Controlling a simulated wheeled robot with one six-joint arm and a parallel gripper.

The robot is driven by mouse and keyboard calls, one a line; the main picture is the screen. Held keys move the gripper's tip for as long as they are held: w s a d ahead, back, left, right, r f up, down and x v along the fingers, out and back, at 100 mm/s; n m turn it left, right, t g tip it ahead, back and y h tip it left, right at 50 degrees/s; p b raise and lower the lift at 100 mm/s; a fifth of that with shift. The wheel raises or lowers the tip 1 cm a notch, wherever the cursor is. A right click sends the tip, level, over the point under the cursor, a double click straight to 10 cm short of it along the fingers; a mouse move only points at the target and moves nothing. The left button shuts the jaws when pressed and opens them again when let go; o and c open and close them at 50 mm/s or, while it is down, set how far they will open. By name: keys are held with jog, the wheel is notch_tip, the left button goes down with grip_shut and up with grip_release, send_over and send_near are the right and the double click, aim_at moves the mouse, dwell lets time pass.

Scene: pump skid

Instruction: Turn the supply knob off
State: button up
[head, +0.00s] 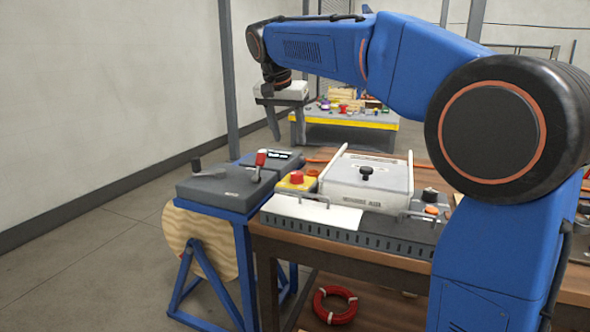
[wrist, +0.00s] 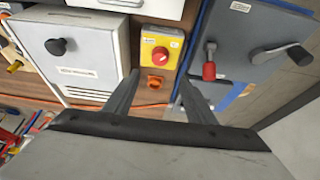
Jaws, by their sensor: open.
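No label in view is clear enough to tell which knob is the supply knob. A round black knob (head: 366,172) sits on a white box (head: 345,187); it also shows at the upper left in the wrist view (wrist: 57,46). A yellow box (wrist: 152,37) carries a red round knob or button (wrist: 160,55), with a small orange knob (wrist: 157,84) just below it. My gripper (head: 288,140) is open and empty, held above the benches. In the wrist view its two fingers (wrist: 159,78) frame the orange knob, apparently without touching it.
A grey panel (wrist: 250,50) on a blue stand holds a red-handled lever (wrist: 209,65) and a black crank (wrist: 283,53). Another orange knob (head: 431,210) is at the bench's right. A yellow-edged table (head: 350,123) with small items stands behind. Open floor lies left.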

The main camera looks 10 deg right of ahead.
aim_at(297, 173)
jog(key=x, duration=1.4)
jog(key=shift+s, duration=0.1)
jog(key=shift+c, duration=0.4)
jog(key=c, duration=1)
